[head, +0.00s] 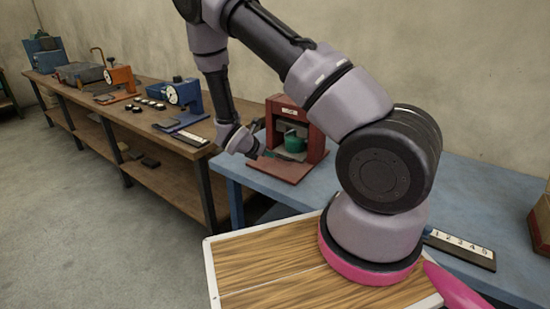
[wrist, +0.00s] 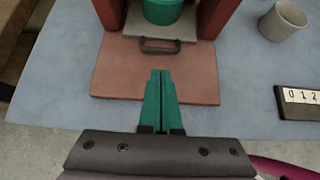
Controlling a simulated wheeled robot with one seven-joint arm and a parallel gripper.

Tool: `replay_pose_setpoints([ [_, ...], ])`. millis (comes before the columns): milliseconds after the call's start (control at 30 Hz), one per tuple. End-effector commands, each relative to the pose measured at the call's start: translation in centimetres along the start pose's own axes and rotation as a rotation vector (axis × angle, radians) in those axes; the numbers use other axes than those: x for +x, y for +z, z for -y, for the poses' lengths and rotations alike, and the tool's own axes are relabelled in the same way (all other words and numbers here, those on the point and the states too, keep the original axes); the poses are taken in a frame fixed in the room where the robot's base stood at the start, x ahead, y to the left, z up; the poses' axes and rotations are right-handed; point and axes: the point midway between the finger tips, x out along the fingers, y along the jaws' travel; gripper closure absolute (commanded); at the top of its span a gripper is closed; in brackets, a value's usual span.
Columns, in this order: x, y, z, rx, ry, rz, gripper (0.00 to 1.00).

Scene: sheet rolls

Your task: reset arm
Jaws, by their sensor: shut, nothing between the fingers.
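My gripper (wrist: 161,75) shows in the wrist view with its two green fingers together and nothing between them. Its tips are over the front part of a flat red base plate (wrist: 112,70). In the head view my arm reaches over the blue table, and my gripper (head: 262,152) is in front of the red frame, partly hidden by its own wrist.
A red frame (head: 318,120) holds a green round part (head: 294,141) on the blue table (head: 465,185). The wrist view shows a grey cup (wrist: 283,21) and a numbered black block (wrist: 300,102) at right. A wooden bench (head: 75,90) with several devices stands at left.

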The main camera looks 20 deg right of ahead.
Motion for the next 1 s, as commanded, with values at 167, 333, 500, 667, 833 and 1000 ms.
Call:
replay_pose_setpoints([
  [167, -2.3, -0.1, 0.0, -0.001, 0.002, -0.001, 1.0],
  [333, -3.0, 0.0, 0.0, 0.005, 0.0, -0.002, 1.0],
  [500, -4.5, 2.8, 0.7, 0.159, -0.034, -0.019, 1.0],
  [667, -8.0, 8.3, 3.1, 0.508, -0.116, -0.065, 1.0],
  [833, -12.3, 13.3, 6.6, 0.907, -0.215, -0.136, 1.0],
  [1000, -17.0, 16.9, 10.3, 1.286, -0.311, -0.225, 1.0],
])
